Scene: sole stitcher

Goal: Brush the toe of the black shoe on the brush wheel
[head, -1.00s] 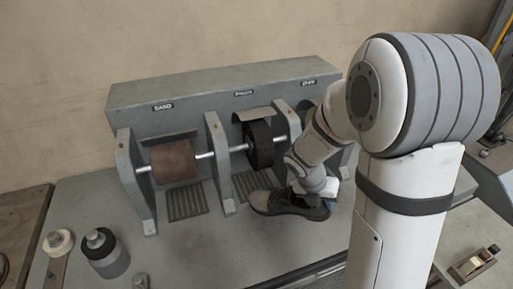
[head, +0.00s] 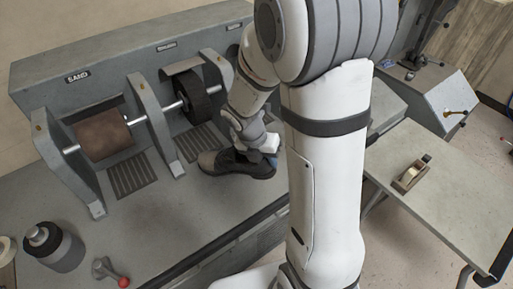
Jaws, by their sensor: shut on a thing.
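The black shoe (head: 256,169) is in front of the black brush wheel (head: 195,100) and a little right of it in the head view. Its toe (head: 210,162) looks dull grey-brown and points left. The toe is below the wheel in the picture, with a visible gap between them. My gripper (head: 258,150) is shut on the shoe at its upper rear part. The fingertips are partly hidden by the shoe and my wrist. I cannot tell whether the sole touches the bench.
A brown sanding drum (head: 103,134) sits left of the wheel, between grey upright brackets (head: 157,125). Slotted grates (head: 131,175) lie below. A dark-topped canister (head: 52,247) and a red-knobbed lever (head: 112,273) are at front left.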

